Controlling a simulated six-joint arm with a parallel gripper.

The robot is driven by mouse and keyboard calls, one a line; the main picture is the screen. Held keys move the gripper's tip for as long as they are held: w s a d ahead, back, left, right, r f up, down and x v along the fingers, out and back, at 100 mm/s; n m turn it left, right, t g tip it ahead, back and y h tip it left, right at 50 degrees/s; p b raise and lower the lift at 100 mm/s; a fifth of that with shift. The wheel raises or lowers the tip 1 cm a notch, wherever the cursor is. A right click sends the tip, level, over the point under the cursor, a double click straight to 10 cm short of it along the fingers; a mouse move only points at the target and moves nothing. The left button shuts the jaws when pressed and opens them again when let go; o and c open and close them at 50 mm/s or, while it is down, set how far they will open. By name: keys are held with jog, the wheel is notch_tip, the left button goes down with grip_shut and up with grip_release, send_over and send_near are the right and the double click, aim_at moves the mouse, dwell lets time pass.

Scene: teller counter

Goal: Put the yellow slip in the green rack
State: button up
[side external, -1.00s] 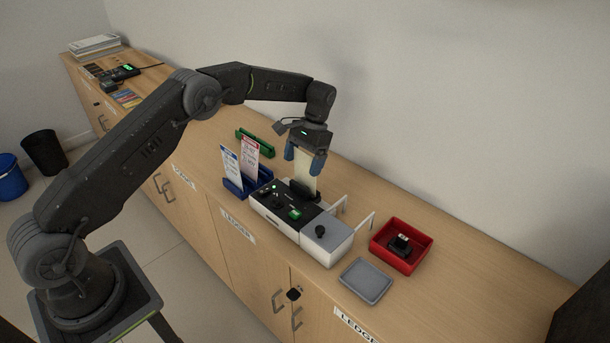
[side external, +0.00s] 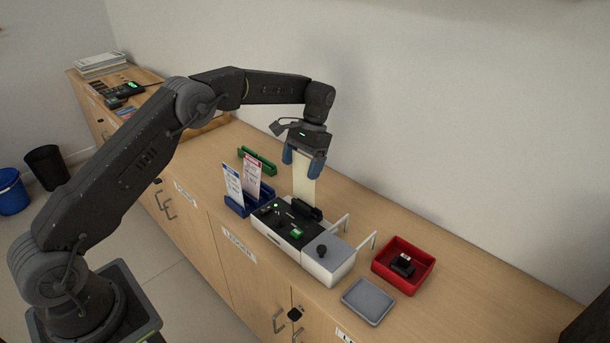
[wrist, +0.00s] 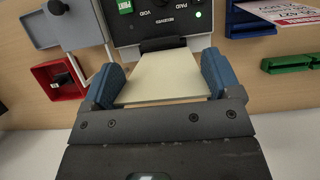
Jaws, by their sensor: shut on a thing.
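The pale yellow slip (side external: 304,186) hangs upright from my gripper (side external: 304,168), which is shut on its upper part above the black-topped machine (side external: 320,258). Its lower end is at the machine's black slot piece; I cannot tell whether it is clear of it. In the wrist view the slip (wrist: 163,90) lies between the blue fingers of my gripper (wrist: 162,78). The green rack (side external: 257,161) stands empty near the wall, left of and behind my gripper. It also shows at the right edge of the wrist view (wrist: 290,63).
A blue rack (side external: 237,208) with a blue-headed slip (side external: 232,184) and a red-headed slip (side external: 252,175) stands left of the machine. Right are two white posts, a red tray (side external: 430,259) holding a dark object, and a grey tray (side external: 368,302). Counter around the green rack is clear.

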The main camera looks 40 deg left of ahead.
jog(key=s+a+r, duration=0.5)
jog(key=a+r, duration=0.1)
jog(key=a, duration=0.3)
jog(key=w+a+n+t+h, duration=0.15)
jog(key=w+n, duration=0.25)
jog(key=n, duration=0.5)
jog(key=w+a+n+t+h, duration=0.1)
jog(key=w+n+t+h, duration=0.2)
jog(key=w+n, duration=0.35)
jog(key=w+a+f+n+t+y, duration=0.2)
jog(key=a+f+n, duration=0.2)
jog(key=a+n, duration=0.4)
jog(key=w+a+f+n+t+y, duration=0.2)
jog(key=a+f+n, duration=0.3)
jog(key=n, duration=0.7)
jog(key=shift+w+a+f, duration=0.15)
jog(key=shift+a, duration=1.25)
jog(key=shift+n+y, duration=0.25)
jog(key=shift+f, duration=1.85)
jog(key=o, duration=1)
